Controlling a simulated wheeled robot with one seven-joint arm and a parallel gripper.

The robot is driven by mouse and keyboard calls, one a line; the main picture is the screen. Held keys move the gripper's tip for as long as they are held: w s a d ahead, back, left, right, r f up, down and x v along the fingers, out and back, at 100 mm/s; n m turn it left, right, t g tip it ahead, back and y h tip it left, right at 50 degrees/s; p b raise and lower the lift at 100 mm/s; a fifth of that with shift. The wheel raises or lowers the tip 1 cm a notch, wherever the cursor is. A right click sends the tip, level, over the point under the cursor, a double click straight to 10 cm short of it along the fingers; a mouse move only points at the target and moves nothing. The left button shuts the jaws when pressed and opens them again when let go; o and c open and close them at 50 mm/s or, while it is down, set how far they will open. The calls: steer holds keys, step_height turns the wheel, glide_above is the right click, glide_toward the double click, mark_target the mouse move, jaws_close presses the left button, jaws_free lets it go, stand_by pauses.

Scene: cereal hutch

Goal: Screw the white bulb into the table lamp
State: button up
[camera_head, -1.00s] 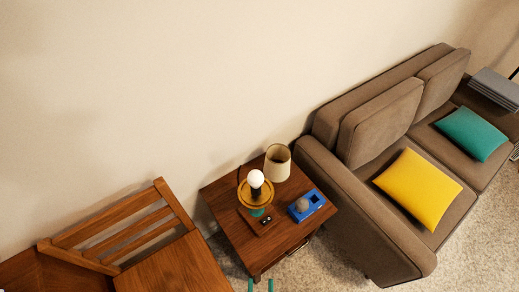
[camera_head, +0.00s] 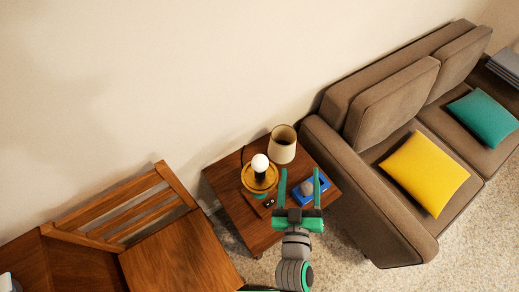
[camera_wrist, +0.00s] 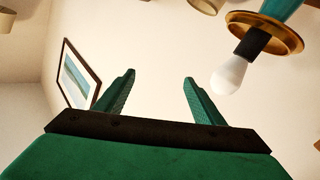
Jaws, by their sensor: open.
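The white bulb (camera_head: 260,162) sits upright on the black socket of the table lamp (camera_head: 250,184), above its gold disc. I cannot tell how far it is threaded in. In the wrist view the picture is inverted: the white bulb (camera_wrist: 229,76) points down from the black socket, with the gold disc (camera_wrist: 282,38) and teal lamp body above. My gripper (camera_head: 300,175) is open and empty, to the right of the lamp in the head view, its fingers over the blue tray. The wrist view shows my gripper (camera_wrist: 159,77) apart from the bulb.
A blue tray (camera_head: 325,184) with a grey round bulb (camera_head: 306,187) stands on the wooden side table (camera_head: 226,178). The cream lampshade (camera_head: 282,150) stands behind, off the lamp. A brown sofa (camera_head: 345,188) is at right, a wooden chair (camera_head: 180,262) at left.

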steer(key=w+d+r+m+g+h, duration=0.1)
steer(key=w+d+r+m+h, duration=0.6)
steer(key=r, duration=0.3)
steer(key=w+d+r+m+g+h, duration=0.1)
steer(key=w+d+r+m+h, duration=0.3)
steer(key=w+d+r, duration=0.35)
steer(key=m+g+y, duration=1.3)
steer(key=m+g, duration=0.2)
steer(key=m, duration=0.1)
glide_toward(260, 158)
step_height(260, 158, down, 6)
steer(key=shift+w+r, duration=0.1)
step_height(260, 158, down, 11)
steer(key=shift+d+r, duration=0.1)
steer(key=shift+r, duration=0.1)
